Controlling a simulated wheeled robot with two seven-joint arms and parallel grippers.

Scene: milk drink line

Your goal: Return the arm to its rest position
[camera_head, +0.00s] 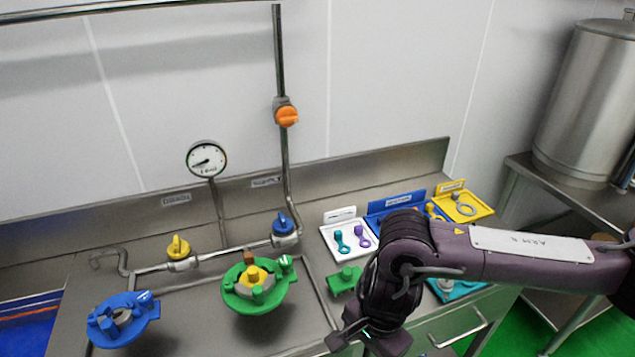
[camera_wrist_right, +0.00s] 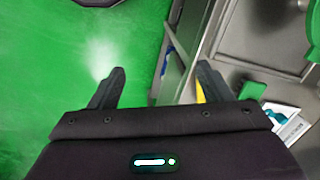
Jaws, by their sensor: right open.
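My right arm (camera_head: 530,255) comes in from the right, and its dark wrist bends down over the front part of the steel counter. My right gripper (camera_head: 362,343) is at the bottom edge of the head view, partly cut off. In the right wrist view the gripper (camera_wrist_right: 162,70) has its two fingers wide apart with nothing between them. Green floor (camera_wrist_right: 60,100) and the counter's front side (camera_wrist_right: 185,50) show beyond the fingers. My left gripper is not in view.
A green fitting (camera_head: 262,303) and a blue fitting (camera_head: 112,333) stand on the counter left of my wrist. Behind it are a white tray (camera_head: 333,248), a blue tray (camera_head: 376,218) and a yellow tray (camera_head: 480,213). A small green part (camera_head: 344,281) lies close to the wrist. Pipes with valves run behind.

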